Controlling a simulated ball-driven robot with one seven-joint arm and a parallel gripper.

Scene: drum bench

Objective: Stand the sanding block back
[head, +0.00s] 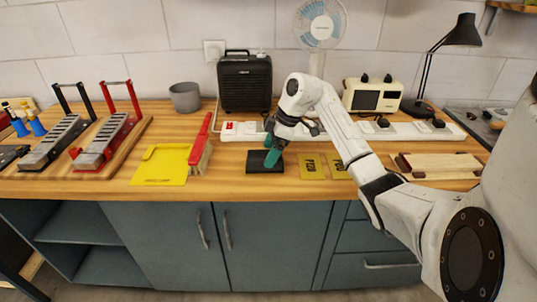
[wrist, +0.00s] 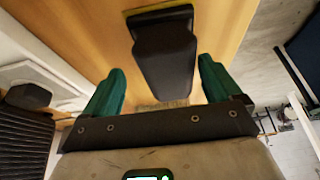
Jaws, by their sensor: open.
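The sanding block appears to be the dark block (wrist: 165,60) in the wrist view, with a wider dark plate and a thin yellow edge at its far end. My gripper (wrist: 160,70) is open, with one teal finger on each side of the block and visible gaps to both. In the head view my gripper (head: 272,154) points down over a dark flat shape (head: 256,166) near the bench's front edge. The fingers hide part of that shape, and I cannot tell the block apart from it there.
Yellow marked cards (head: 312,166) lie just right of the gripper. Behind stand a black heater (head: 245,82) and a white power strip (head: 240,131). Bare wood (head: 225,180) shows between the brush and dark shape.

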